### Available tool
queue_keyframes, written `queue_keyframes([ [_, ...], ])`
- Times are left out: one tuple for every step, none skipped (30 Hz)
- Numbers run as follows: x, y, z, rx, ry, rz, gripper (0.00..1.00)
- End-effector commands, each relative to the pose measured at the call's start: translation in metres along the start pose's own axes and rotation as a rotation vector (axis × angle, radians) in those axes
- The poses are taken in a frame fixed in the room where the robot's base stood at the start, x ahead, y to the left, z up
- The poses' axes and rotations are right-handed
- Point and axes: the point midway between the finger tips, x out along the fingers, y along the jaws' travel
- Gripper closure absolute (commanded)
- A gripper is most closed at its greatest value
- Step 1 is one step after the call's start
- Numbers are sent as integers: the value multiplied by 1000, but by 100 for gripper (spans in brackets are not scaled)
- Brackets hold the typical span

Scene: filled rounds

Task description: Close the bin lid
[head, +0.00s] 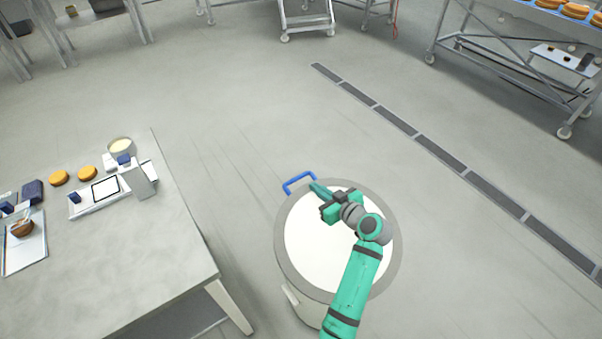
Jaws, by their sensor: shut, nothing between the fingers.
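The bin (309,307) is a round, pale container standing on the floor at the lower middle of the head view. Its top shows as a wide grey ring (281,248) around a white disc (312,250). I cannot tell whether the white disc is lid surface or the inside of the bin. A blue handle (300,181) sticks out at the far left edge of the ring. My gripper (315,187) is shut and empty, above the far part of the ring, with its fingertips just right of the handle. Contact with the handle cannot be told. My arm hides the right part of the top.
A grey table (130,250) stands at the left, with a white scale (100,192), round orange-brown cakes (87,173) and a bowl (120,147). A wheeled rack (500,75) is at the upper right. The floor beyond the bin is clear, crossed by a drain strip (440,152).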

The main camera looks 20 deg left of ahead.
Motion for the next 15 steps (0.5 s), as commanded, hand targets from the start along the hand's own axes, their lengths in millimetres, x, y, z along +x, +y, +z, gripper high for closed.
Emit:
queue_keyframes([
  [4, -1, -1, -1, 0, -3, 100],
  [7, -2, -1, -2, 0, -5, 100],
  [12, -2, -2, -3, 0, -6, 100],
  [17, -3, -2, -3, 0, -7, 100],
  [22, -4, -2, -4, 0, -8, 100],
  [29, -5, -2, -4, -1, -10, 100],
  [35, -6, -2, -4, -1, -11, 100],
  [41, -6, -2, -4, -1, -12, 100],
  [48, -6, -2, -4, 0, -13, 100],
  [54, -6, -3, -4, 0, -12, 100],
  [60, -7, -2, -4, 0, -13, 100],
  [67, -6, -2, -3, 0, -12, 100],
  [72, -6, -2, -3, 0, -11, 100],
  [78, -5, -2, -3, -1, -10, 100],
  [84, -4, -2, -3, 0, -8, 100],
])
